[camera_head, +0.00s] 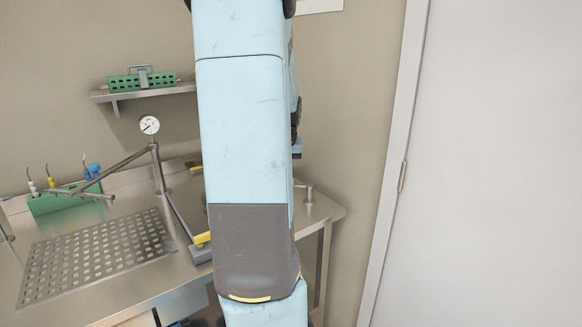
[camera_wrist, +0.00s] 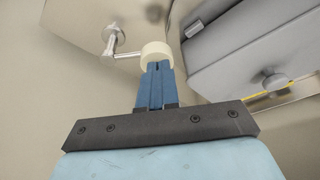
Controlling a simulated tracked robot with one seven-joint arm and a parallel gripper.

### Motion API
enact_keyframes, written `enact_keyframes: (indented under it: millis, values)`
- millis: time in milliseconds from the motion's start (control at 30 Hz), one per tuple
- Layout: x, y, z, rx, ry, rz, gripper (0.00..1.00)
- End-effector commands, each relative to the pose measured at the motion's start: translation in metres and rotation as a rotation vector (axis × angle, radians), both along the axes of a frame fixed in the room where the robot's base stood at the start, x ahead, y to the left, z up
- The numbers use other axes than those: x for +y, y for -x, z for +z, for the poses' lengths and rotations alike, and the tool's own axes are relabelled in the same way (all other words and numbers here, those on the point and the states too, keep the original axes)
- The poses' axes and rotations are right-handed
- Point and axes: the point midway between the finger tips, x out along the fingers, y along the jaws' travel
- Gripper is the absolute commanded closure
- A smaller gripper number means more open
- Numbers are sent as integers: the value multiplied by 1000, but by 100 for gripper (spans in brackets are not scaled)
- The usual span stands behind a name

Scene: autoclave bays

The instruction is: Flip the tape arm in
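In the wrist view a cream-coloured round roll or knob (camera_wrist: 157,53) sits at the end of a thin metal arm (camera_wrist: 128,54). The arm runs left to a metal pivot post (camera_wrist: 113,38); I take this to be the tape arm. My gripper (camera_wrist: 156,68) has two blue fingers close together, with only a thin slit between them. Their tips meet the near edge of the cream piece in the picture; I cannot tell whether they touch it. In the head view my own arm hides the gripper. A small metal post with a bar (camera_head: 308,194) shows at the bench's right end.
A steel bench (camera_head: 120,285) with a perforated plate (camera_head: 95,258) lies left of my arm. A pressure gauge (camera_head: 149,125), green racks (camera_head: 140,82) and a wall shelf (camera_head: 145,94) stand behind. A grey box-like unit (camera_wrist: 245,45) is close at right in the wrist view.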

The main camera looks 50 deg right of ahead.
Motion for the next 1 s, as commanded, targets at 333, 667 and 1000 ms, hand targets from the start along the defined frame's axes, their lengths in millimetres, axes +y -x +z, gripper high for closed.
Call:
enact_keyframes:
  millis: [333,667,1000]
  values:
    - [8,4,1,1,-2,0,100]
    - [38,20,25,-4,2,-4,100]
    - [52,31,81,-2,2,-10,100]
